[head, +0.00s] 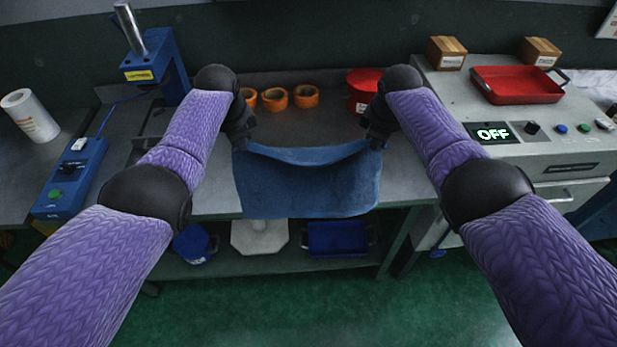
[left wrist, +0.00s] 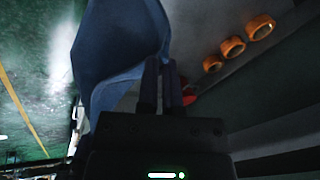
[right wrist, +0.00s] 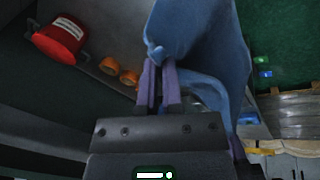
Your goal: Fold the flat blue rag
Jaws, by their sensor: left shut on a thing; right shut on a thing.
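The blue rag (head: 305,188) hangs between my two grippers in the head view, its top edge sagging and its lower part draping over the bench's front edge. My left gripper (head: 242,140) is shut on the rag's far left corner. In the left wrist view the rag (left wrist: 115,45) hangs beside the closed fingers (left wrist: 160,75). My right gripper (head: 378,138) is shut on the far right corner. In the right wrist view the rag (right wrist: 205,40) is pinched at the fingertips (right wrist: 153,65). Whether the rag's underside touches the bench is hidden.
Several orange rolls (head: 274,98) and a red round container (head: 362,88) stand at the bench's back. A blue press (head: 158,65) is at left, a blue control box (head: 70,180) nearer. A grey machine (head: 480,100) with a red tray (head: 518,86) is at right. Blue bins (head: 337,239) sit below.

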